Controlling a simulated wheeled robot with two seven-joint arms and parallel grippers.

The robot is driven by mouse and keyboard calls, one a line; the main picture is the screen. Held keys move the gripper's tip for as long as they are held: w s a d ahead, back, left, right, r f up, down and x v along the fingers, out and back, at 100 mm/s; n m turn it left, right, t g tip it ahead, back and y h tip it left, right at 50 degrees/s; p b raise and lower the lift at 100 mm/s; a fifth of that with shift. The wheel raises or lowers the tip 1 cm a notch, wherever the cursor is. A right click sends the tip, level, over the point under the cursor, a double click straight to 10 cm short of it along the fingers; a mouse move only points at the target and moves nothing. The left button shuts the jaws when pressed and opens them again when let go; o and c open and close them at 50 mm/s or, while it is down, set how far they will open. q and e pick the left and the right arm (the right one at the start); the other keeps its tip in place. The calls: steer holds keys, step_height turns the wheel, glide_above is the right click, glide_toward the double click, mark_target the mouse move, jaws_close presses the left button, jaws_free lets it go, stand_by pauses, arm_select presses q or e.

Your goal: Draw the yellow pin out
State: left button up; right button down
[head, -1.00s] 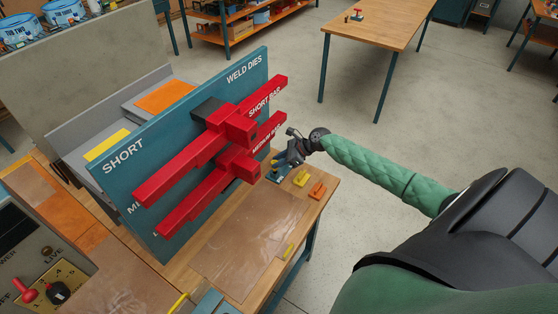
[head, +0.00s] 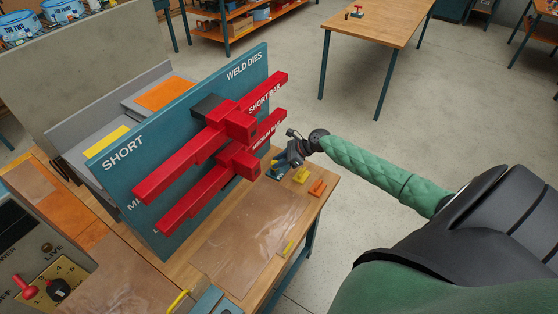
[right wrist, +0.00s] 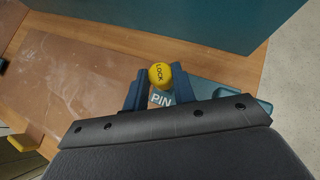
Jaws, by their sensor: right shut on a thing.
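The yellow pin shows in the right wrist view as a round yellow knob (right wrist: 160,75) marked LOCK. It is between the two dark fingers of my right gripper (right wrist: 150,88), which is shut on it. Under it is a blue block (right wrist: 222,97) with the word PIN, on the wooden table. How deep the pin sits in the block is hidden. In the head view my right gripper (head: 281,166) is low at the table's far right corner, beside the red bars, and covers the pin. My left gripper is not in view.
Red bars (head: 190,170) stick out from the blue WELD DIES panel (head: 110,180), close to the left of my right gripper. A brown mat (head: 245,235) covers the table's middle.

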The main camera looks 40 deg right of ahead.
steer(key=shift+f, duration=0.45)
steer(key=c, duration=1.1)
jaws_free()
steer(key=shift+o, duration=0.2)
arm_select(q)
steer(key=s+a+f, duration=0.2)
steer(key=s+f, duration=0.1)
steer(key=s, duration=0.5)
arm_select(e)
steer(key=shift+b+v, duration=0.7)
steer(key=shift+v, duration=0.45)
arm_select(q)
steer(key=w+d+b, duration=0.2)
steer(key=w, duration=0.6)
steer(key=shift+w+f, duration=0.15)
arm_select(e)
steer(key=v, duration=0.5)
steer(key=shift+s+d+r, duration=0.1)
steer(key=shift+d, duration=0.05)
